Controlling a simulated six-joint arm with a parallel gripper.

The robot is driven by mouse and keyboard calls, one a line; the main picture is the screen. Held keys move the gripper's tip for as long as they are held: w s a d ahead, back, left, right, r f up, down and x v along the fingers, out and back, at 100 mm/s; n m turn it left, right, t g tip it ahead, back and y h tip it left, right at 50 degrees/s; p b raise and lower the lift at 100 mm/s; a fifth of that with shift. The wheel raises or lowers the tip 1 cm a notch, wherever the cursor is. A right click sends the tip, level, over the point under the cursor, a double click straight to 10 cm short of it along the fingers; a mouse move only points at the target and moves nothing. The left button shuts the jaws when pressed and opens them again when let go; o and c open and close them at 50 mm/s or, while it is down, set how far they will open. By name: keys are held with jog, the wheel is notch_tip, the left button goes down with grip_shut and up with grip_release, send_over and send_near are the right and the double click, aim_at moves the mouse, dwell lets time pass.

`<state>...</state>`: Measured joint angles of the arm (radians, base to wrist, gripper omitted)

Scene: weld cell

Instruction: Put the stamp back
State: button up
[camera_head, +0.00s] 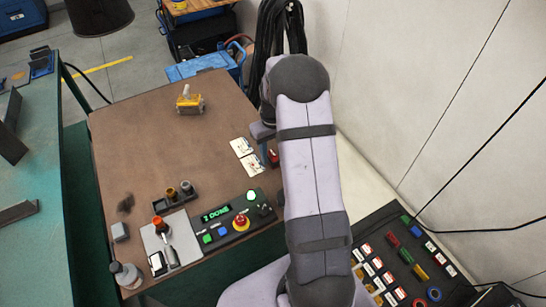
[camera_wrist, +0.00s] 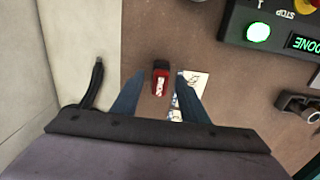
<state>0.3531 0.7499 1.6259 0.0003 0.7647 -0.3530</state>
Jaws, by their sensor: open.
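The stamp, a red block with a black end and a pale label, shows in the wrist view (camera_wrist: 159,82). It is on the brown table beside white printed cards. In the head view its red part (camera_head: 273,158) shows just left of my arm, partly hidden. My gripper (camera_wrist: 161,77) is open, with one blue finger on each side of the stamp in the wrist view. I cannot tell whether the fingers touch it. A dark rack (camera_head: 182,201) with brown-topped pieces stands at the table's front left; its edge also shows in the wrist view (camera_wrist: 297,103).
White cards (camera_head: 241,147) lie left of my gripper. A control box (camera_head: 225,222) with a green lit button and a red knob stands at the front. A grey tray (camera_head: 185,245) is beside it. A yellow item (camera_head: 189,102) stands farther back. The table's middle is clear.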

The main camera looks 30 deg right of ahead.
aim_at(273, 153)
notch_tip(273, 153, up, 10)
jog(key=shift+f+b, duration=0.1)
jog(key=shift+b, duration=0.8)
jog(key=s+a+f, duration=0.1)
jog(key=s+a, duration=0.7)
jog(key=s, duration=0.2)
jog(key=s+a+f, duration=0.1)
jog(key=s+a, duration=0.7)
jog(key=s, duration=0.3)
jog(key=shift+s+f, duration=0.2)
jog(key=shift+s, duration=0.05)
notch_tip(273, 153, up, 2)
jog(key=shift+r+p, duration=0.1)
jog(key=shift+p, duration=0.95)
